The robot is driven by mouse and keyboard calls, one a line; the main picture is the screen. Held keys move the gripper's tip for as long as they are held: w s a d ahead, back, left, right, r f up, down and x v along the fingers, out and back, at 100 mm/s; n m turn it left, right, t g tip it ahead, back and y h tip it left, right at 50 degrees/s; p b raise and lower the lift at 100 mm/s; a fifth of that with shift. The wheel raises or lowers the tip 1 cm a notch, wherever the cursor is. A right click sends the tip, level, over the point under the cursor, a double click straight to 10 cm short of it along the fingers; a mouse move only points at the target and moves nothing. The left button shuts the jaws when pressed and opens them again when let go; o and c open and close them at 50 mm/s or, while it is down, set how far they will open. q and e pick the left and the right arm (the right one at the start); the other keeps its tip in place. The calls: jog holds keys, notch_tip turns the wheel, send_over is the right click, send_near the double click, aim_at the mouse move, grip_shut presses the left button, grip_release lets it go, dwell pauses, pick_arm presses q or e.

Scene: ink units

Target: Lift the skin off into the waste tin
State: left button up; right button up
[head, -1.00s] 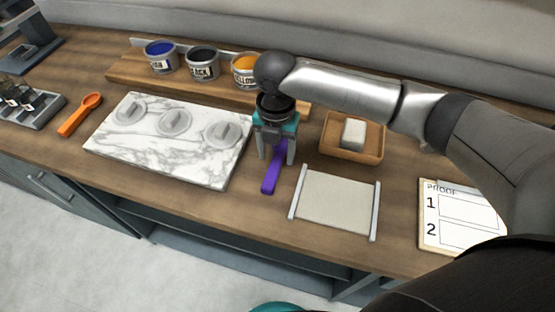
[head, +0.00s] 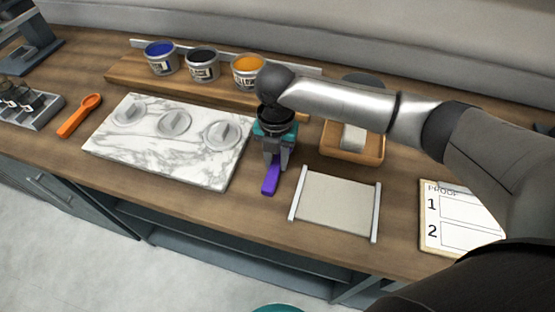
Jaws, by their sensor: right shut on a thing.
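My right gripper (head: 275,163) points down between the marble slab and the grey mat. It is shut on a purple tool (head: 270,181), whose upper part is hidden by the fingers. Three open ink tins stand on the wooden shelf at the back: blue (head: 160,57), black (head: 202,66) and orange-yellow (head: 247,70). Whether any has a skin on it is too small to tell. A dark round thing (head: 362,78) shows partly behind my right arm; I cannot tell whether it is the waste tin. My left gripper is not in view.
The marble slab (head: 135,163) bears three grey lids. An orange spoon (head: 80,115) lies at left. A wooden tray (head: 350,157) with a pale block, a grey mat (head: 336,203) and a proof board (head: 450,250) are to the right.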

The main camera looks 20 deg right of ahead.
aim_at(276, 163)
grip_shut()
notch_tip(276, 163, up, 20)
jog(key=p, duration=0.3)
dwell(0.4)
jog(key=shift+o, duration=1.4)
grip_release()
grip_shut()
